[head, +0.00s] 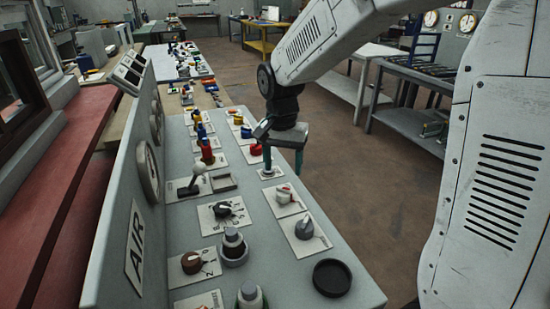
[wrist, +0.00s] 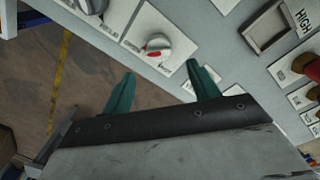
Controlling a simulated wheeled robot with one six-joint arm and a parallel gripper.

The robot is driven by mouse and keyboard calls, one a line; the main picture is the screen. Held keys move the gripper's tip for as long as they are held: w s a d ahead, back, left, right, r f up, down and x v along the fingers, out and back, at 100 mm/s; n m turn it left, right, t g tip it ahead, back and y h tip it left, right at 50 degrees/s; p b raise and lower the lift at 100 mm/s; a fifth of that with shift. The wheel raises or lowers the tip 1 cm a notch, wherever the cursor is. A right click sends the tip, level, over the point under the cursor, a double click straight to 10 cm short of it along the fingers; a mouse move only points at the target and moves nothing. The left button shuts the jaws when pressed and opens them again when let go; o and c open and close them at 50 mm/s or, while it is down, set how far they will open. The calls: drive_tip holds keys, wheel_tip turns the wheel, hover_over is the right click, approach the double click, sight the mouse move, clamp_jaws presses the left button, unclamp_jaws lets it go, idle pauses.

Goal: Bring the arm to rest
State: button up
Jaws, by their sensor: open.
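My gripper (head: 283,167) hangs low over the right edge of the grey control panel (head: 258,237), with its two green fingers pointing down. In the wrist view the gripper (wrist: 160,74) has its fingers spread apart with nothing between them. A white dial with a red mark (wrist: 157,44) lies just beyond the fingertips there, on a white plate. In the head view this dial (head: 285,193) sits below the gripper. The fingers look apart from it. My arm reaches down to the gripper from the upper right, bent at a dark wrist joint.
The panel carries several knobs, including a grey knob (head: 304,229), a brown knob (head: 191,262) and a black knob (head: 224,209). A ball-topped lever (head: 197,170) stands near the gauge (head: 148,172). A black round dish (head: 332,278) lies in front. Open floor (head: 390,200) is on the right.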

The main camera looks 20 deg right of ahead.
drive_tip(key=shift+s+n, duration=0.1)
drive_tip(key=shift+n, duration=0.2)
drive_tip(key=s+d+r+n, duration=0.1)
drive_tip(key=s+r+n, duration=0.1)
drive_tip(key=s, duration=0.6)
drive_tip(key=s+d+r+n+t, duration=0.1)
drive_tip(key=s+r+n, duration=0.1)
drive_tip(key=s, duration=0.7)
drive_tip(key=s+d+r+n, duration=0.1)
drive_tip(key=s+r+n, duration=0.2)
drive_tip(key=s, duration=0.6)
drive_tip(key=shift+s+d+r+t, duration=0.15)
drive_tip(key=shift+d+r+t, duration=0.15)
drive_tip(key=shift+r, duration=0.1)
